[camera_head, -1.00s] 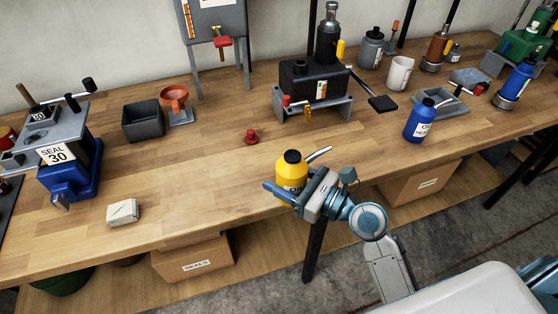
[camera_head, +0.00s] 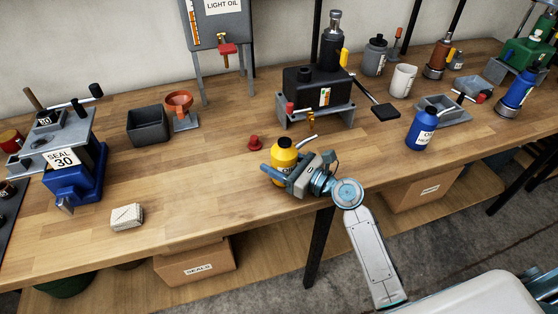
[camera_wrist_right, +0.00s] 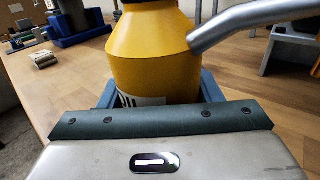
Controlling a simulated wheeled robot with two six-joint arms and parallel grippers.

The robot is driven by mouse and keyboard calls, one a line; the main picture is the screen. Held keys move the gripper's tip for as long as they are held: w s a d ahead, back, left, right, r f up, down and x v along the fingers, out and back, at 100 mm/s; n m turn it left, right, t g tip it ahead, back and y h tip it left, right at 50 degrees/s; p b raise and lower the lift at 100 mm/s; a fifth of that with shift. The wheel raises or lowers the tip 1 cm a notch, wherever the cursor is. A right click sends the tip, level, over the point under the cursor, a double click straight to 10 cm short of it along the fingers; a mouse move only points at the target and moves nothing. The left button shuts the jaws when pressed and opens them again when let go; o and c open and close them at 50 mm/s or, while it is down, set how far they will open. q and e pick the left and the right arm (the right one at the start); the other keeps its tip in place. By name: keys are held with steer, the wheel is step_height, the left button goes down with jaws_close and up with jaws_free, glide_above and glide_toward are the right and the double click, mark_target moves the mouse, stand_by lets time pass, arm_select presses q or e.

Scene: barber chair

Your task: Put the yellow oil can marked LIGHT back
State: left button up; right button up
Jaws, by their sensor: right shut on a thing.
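The yellow oil can (camera_head: 284,154) has a black cap and a grey spout pointing right. It is upright over the wooden workbench near its front edge, and I cannot tell whether its base touches the wood. My right gripper (camera_head: 282,173) is shut around its body from the front right. In the right wrist view the can (camera_wrist_right: 155,50) stands between the blue fingers, with part of a white label showing; its lettering is mostly hidden. My left gripper is not in view.
A small red knob (camera_head: 255,142) lies just behind the can. A black press (camera_head: 315,92) stands behind right, and a blue bottle (camera_head: 422,128) to the right. An orange funnel (camera_head: 179,101) and a grey bin (camera_head: 148,125) are left.

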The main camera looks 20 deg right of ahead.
steer(key=o, duration=1.4)
steer(key=shift+s+d, duration=0.2)
steer(key=shift+s, duration=0.05)
steer(key=b+v, duration=0.2)
steer(key=v, duration=0.7)
steer(key=shift+s+d+f, duration=0.1)
steer(key=shift+s+d, duration=0.05)
steer(key=shift+b+v, duration=0.4)
steer(key=shift+v, duration=0.6)
